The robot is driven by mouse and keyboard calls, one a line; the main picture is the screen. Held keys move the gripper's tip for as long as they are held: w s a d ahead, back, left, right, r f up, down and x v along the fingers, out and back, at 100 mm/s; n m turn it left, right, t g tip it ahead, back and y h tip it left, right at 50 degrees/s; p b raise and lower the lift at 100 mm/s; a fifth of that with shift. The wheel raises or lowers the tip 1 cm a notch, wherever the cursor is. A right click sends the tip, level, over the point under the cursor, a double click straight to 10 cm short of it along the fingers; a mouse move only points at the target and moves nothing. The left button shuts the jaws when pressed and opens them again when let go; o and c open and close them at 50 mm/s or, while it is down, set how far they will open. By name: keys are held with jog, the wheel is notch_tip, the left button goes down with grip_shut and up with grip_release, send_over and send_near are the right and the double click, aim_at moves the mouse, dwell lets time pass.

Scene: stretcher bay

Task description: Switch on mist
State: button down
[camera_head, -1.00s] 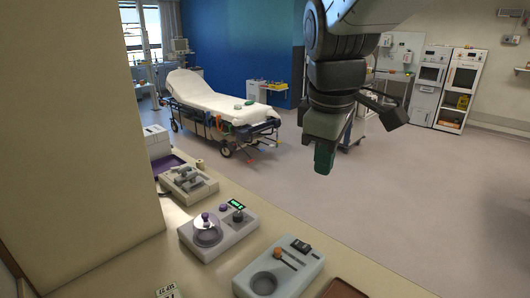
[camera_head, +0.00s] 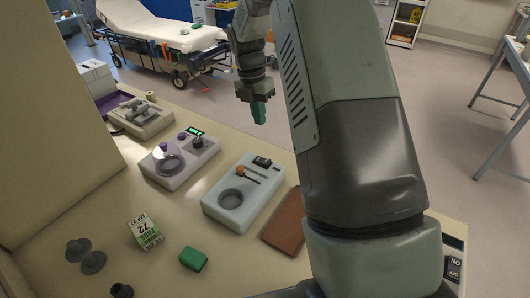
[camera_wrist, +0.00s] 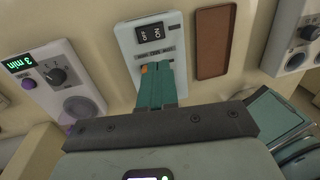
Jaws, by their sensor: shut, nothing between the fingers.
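A pale grey unit with a round dark well (camera_head: 231,199) stands on the counter. A black rocker switch (camera_head: 262,162) sits at its far end, beside an orange-knobbed lever (camera_head: 242,171). In the wrist view the rocker (camera_wrist: 150,32) shows OFF and ON; small labels below it are unreadable. No readable label says mist. My gripper (camera_head: 259,113) is shut and empty, pointing down above the counter near the unit's far end. In the wrist view its green fingers (camera_wrist: 157,88) lie together over the unit, hiding its lower part and most of the lever.
Left is a timer unit (camera_head: 177,160) with a green display. A brown tray (camera_head: 285,222) lies right of the unit. A green block (camera_head: 194,259), a small carton (camera_head: 145,231) and grey discs (camera_head: 93,262) lie in front. Another unit (camera_head: 453,262) is at the right.

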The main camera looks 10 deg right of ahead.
aim_at(267, 161)
jog(key=shift+f, duration=0.1)
jog(key=f, duration=0.4)
jog(key=s+d+f, duration=0.1)
jog(key=f, duration=0.8)
jog(key=shift+s+d, duration=0.25)
jog(key=shift+s, duration=0.05)
jog(key=shift+f, duration=0.35)
jog(key=shift+s+d+f, duration=0.1)
jog(key=shift+d+f, duration=0.1)
jog(key=shift+d, duration=0.05)
jog(key=shift+a, duration=0.15)
jog(key=shift+w+a+r, duration=0.3)
jog(key=shift+w+a, duration=0.25)
jog(key=shift+w, duration=0.05)
